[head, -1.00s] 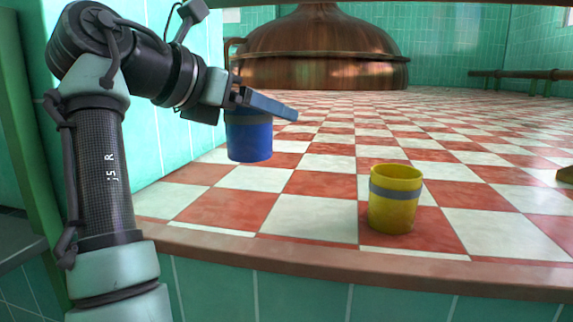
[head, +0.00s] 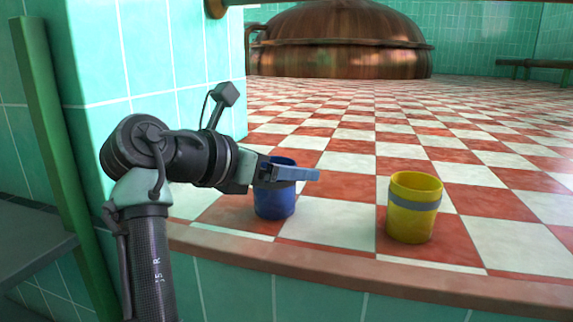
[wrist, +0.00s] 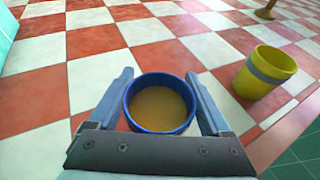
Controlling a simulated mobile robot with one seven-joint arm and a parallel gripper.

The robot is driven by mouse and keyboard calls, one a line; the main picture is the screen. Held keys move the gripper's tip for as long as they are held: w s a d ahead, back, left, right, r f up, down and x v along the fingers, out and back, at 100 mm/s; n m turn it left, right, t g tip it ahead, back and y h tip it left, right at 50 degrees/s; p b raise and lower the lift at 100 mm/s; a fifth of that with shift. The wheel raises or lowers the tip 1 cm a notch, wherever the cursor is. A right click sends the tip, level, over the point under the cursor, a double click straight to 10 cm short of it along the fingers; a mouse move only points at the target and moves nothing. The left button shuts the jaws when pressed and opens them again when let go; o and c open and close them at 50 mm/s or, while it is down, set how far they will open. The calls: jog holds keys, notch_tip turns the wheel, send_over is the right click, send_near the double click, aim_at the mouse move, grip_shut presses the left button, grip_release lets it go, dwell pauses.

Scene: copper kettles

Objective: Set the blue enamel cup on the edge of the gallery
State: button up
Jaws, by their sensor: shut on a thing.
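The blue enamel cup (head: 275,203) is upright at the near left part of the checkered gallery floor (head: 335,222), close to its brown edge (head: 330,270). My gripper (head: 293,173) is shut on the cup near its rim. In the wrist view the blue cup (wrist: 160,104) sits between the two fingers of my gripper (wrist: 163,100), and its inside looks brownish. The cup's base appears at floor level, but I cannot tell for sure whether it touches.
A yellow cup (head: 414,222) with a grey band stands to the right of the blue cup, near the same edge. A green tiled wall (head: 165,70) rises at the left. A large copper kettle (head: 340,45) stands far back. The floor between is clear.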

jog(key=o, duration=1.2)
jog(key=shift+f, duration=0.15)
jog(key=shift+b+v, duration=3.2)
jog(key=shift+v, duration=2.9)
